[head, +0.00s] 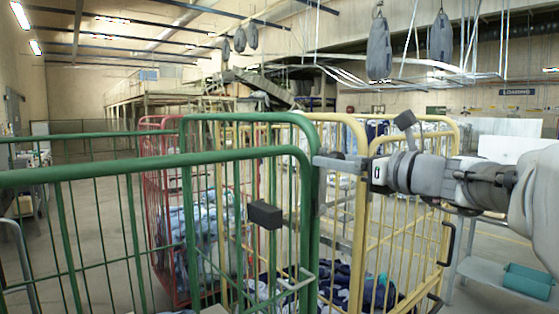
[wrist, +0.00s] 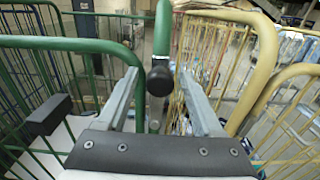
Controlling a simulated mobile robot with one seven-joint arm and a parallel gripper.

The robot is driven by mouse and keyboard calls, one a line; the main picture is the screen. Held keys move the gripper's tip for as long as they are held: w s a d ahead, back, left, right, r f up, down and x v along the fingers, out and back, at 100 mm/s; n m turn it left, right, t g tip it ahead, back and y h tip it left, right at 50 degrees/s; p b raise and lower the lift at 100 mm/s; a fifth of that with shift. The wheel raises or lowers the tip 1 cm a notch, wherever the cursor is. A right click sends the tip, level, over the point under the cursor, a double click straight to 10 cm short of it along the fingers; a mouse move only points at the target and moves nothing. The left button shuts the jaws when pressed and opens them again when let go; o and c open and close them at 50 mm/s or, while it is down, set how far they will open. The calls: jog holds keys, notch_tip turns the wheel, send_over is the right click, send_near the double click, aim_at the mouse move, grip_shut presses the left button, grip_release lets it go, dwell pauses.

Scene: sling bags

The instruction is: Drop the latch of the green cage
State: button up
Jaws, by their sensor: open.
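The green cage (head: 187,160) stands in the foreground of the head view, and its rails also show in the wrist view (wrist: 60,42). My gripper (head: 322,163) reaches in from the right at the cage's upright corner post. In the wrist view my gripper (wrist: 159,76) is open, with one finger on each side of a round black knob (wrist: 160,81) and a grey metal piece below it, in front of the green post (wrist: 163,30). This looks like the latch. Contact with the fingers cannot be told. A black block (head: 265,214) sits on the cage's green bars.
A yellow cage (head: 358,200) stands close behind and right of the green one, with cloth inside. A red cage (head: 155,220) stands further back. A low table with a teal bin (head: 527,281) is at the right. Grey bags (head: 379,48) hang overhead.

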jog(key=shift+c, duration=0.3)
grip_shut()
dwell(1.1)
